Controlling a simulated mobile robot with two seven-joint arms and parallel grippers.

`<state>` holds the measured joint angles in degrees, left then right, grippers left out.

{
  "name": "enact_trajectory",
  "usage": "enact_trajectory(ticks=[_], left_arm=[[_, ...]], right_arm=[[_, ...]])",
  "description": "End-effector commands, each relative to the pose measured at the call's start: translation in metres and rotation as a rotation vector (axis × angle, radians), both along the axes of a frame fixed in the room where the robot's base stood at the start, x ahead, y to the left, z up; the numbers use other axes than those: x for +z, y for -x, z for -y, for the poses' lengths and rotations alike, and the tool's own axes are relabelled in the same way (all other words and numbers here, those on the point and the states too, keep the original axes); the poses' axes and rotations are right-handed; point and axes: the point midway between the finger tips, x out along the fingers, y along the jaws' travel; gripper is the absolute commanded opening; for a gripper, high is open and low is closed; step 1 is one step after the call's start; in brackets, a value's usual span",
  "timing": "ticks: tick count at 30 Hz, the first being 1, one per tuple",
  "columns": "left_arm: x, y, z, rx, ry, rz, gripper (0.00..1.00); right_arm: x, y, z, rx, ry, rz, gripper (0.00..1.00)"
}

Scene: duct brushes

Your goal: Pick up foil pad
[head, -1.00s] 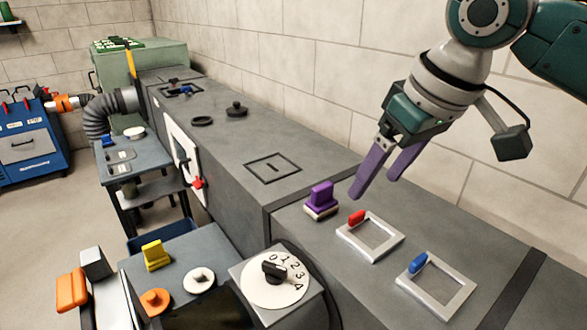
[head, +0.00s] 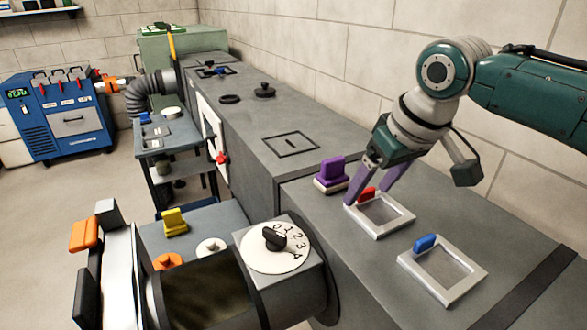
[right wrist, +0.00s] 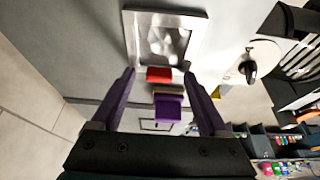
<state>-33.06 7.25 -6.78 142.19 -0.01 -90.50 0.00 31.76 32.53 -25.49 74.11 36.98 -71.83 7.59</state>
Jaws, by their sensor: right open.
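The square metal frame with a red tab (head: 405,221) lies flat on the grey duct top. Its panel looks shiny and crinkled in the right wrist view (right wrist: 162,42), so I take it for the foil pad. My right gripper (head: 365,203) is open and points down, its purple fingers on either side of the red tab (right wrist: 159,74). Nothing is held. I cannot tell whether the fingers touch the tab. My left gripper is not in view.
A purple-handled block (head: 331,174) stands close behind the red tab. A blue-tabbed frame (head: 470,290) lies nearer. A numbered dial (head: 274,240) is at the left. The wall (head: 340,60) runs along the right. The duct top between the frames and the dark strip is clear.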

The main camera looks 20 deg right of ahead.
Motion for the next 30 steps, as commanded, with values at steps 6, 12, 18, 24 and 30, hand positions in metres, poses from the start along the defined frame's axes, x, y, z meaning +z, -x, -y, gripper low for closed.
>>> enact_trajectory(ticks=[6,12,18,24,30], left_arm=[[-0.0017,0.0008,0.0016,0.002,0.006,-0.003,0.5],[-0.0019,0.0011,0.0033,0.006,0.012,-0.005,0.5],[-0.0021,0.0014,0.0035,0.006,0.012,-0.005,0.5],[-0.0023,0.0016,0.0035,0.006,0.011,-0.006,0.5],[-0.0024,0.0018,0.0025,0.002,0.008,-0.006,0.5]], right_arm=[[-0.0053,-0.0024,-0.0002,0.001,0.002,0.001,0.78],[-0.005,-0.0022,-0.0001,0.001,0.002,0.001,0.66],[-0.005,-0.0021,0.0,0.001,0.001,0.001,0.44],[-0.005,-0.0021,0.0,0.001,0.001,0.001,0.21],[-0.005,-0.0021,0.0,0.001,0.001,0.001,0.0]])
